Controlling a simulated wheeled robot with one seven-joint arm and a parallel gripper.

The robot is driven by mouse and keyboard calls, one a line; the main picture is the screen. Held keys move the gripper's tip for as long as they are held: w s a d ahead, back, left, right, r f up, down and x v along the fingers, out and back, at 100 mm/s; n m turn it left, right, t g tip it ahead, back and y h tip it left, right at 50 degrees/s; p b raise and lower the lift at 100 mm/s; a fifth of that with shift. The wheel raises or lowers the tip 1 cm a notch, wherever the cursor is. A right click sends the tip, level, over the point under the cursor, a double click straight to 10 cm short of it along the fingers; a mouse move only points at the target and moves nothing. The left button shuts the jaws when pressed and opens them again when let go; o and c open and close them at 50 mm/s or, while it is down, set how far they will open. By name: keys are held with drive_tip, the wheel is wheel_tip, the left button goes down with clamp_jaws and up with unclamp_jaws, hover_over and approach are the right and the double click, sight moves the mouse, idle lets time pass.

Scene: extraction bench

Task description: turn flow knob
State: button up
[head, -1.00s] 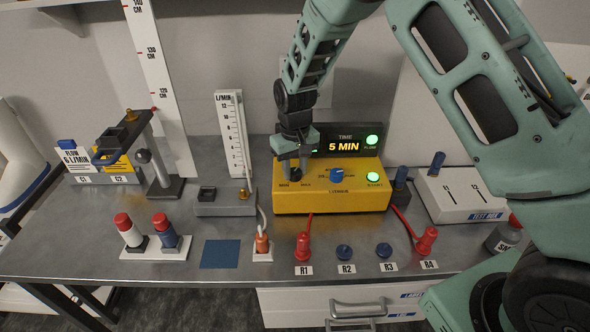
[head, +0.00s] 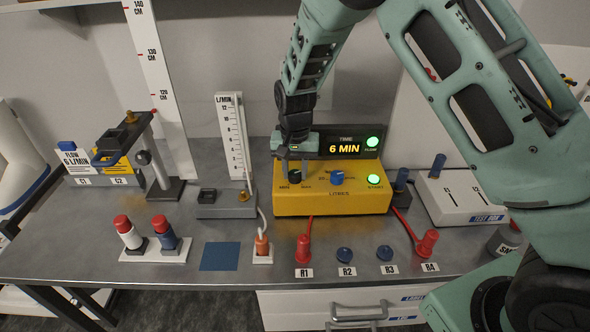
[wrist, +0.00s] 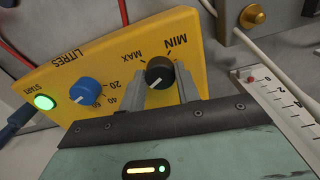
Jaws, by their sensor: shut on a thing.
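The black knob (head: 294,177) is on the left of the yellow box's (head: 345,204) sloped face, between MIN and MAX labels. In the wrist view the black knob (wrist: 159,72) has a white pointer line toward the lower left of the picture. My gripper (wrist: 157,92) has one grey finger on each side of this knob and is shut on it. In the head view my gripper (head: 297,165) stands over the knob and hides part of it. The display (head: 344,147) reads 6 MIN under TIME.
A blue knob (head: 337,178) marked LITRES and a lit green START button (head: 374,180) are beside the black knob. The L/MIN scale (head: 231,135) with a brass knob (head: 243,196) stands just left of the box. Red plugs and cables are in front.

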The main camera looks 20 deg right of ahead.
sight(295, 173)
drive_tip(key=shift+w, duration=0.1)
drive_tip(key=o, duration=1)
wheel_tip(295, 173, up, 18)
drive_tip(key=b, duration=0.3)
drive_tip(key=shift+f+b, duration=0.25)
drive_tip(key=shift+b, duration=0.1)
